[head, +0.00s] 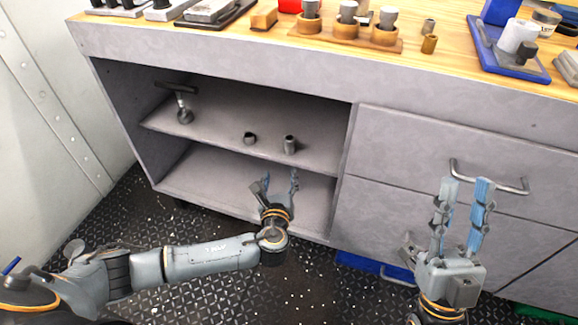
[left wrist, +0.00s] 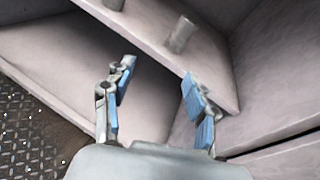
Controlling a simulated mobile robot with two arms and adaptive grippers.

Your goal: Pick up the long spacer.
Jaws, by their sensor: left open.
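The long spacer (head: 290,144) is a grey upright cylinder on the upper shelf of the open cabinet, near the shelf's front edge. It also shows in the left wrist view (left wrist: 180,35), beyond my left fingertips and not touched. A shorter grey spacer (head: 249,138) stands to its left on the same shelf. My left gripper (head: 280,181) is open and empty, in front of the cabinet and below the long spacer in the head view; its blue-padded fingers also show in the left wrist view (left wrist: 158,71). My right gripper (head: 467,185) is open and empty, in front of the drawers.
The upper shelf (head: 225,125) also holds a dark metal tool (head: 181,103) at its left end. The lower shelf (head: 215,175) looks bare. Drawers with a bar handle (head: 490,180) stand to the right. The wooden benchtop (head: 270,45) above is crowded with trays and parts.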

